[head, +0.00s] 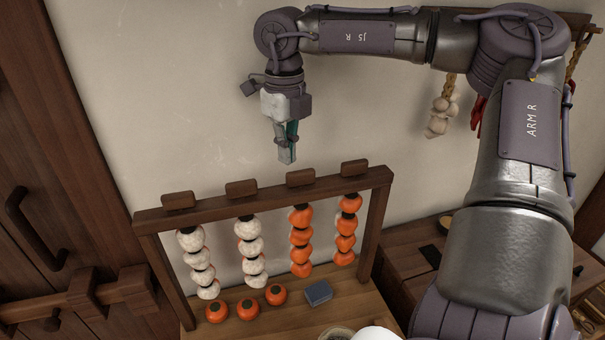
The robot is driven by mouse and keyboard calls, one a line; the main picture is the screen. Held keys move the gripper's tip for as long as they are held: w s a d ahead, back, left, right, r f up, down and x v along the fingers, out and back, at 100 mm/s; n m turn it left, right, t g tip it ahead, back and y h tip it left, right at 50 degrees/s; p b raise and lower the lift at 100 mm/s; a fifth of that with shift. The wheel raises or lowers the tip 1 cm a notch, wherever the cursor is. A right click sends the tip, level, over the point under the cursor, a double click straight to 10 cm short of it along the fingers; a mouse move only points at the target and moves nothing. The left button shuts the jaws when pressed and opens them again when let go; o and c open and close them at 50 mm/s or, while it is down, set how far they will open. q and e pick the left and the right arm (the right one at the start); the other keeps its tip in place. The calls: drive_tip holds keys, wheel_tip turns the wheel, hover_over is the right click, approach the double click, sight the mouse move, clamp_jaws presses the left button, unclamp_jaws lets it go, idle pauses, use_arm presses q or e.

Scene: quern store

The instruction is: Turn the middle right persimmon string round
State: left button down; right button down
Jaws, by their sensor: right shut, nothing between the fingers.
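A dark wooden rack (262,203) stands on the wooden bench, with a row of persimmon strings hanging from its top bar. The middle right persimmon string (301,239) shows plain orange fruit. The middle left string (250,247) and far left string (198,263) show mostly white, powdery fruit with some orange. The far right string (346,230) shows orange fruit. A wooden block (300,177) sits on the bar above each string. My right gripper (286,158) is shut and empty, pointing down above the bar, apart from the strings. My left gripper is not in view.
Loose persimmons (247,308) and a blue-grey block (318,293) lie on the bench (357,303) below the strings. A garlic braid (439,115) hangs on the wall at right. A wooden door (37,200) stands at left. The wall behind the rack is bare.

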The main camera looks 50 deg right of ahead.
drive_tip(key=shift+f, duration=0.15)
drive_tip(key=shift+f+b, duration=1.8)
drive_tip(key=shift+b, duration=0.05)
